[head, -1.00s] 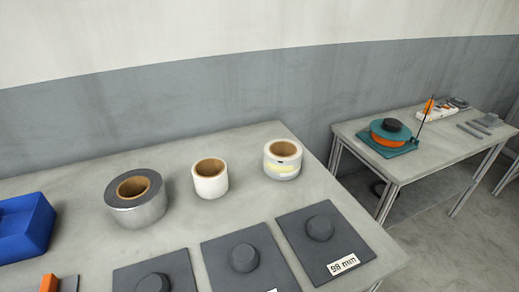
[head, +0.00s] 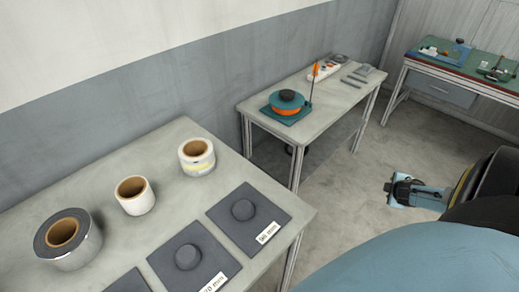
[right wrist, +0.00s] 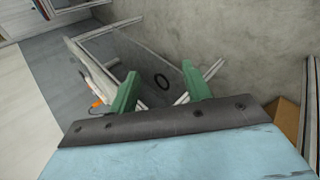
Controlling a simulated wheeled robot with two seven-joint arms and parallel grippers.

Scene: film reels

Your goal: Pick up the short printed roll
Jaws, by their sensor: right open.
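The short printed roll (head: 197,157) is white with a yellow printed band and a brown core. It stands upright on the near table (head: 95,182), at the right end of a row of rolls. My right gripper (head: 389,192) is at the right of the head view, over the floor and well apart from the roll. In the right wrist view its green fingers (right wrist: 160,88) are spread with nothing between them. No roll shows clearly in that view. My left gripper is out of view.
A plain white roll (head: 135,195) and a wider silver-grey roll (head: 68,239) stand left of the printed roll. Dark pads with round pegs, such as the rightmost pad (head: 262,228), lie in front. A second table (head: 310,110) holds a teal and orange reel (head: 287,105).

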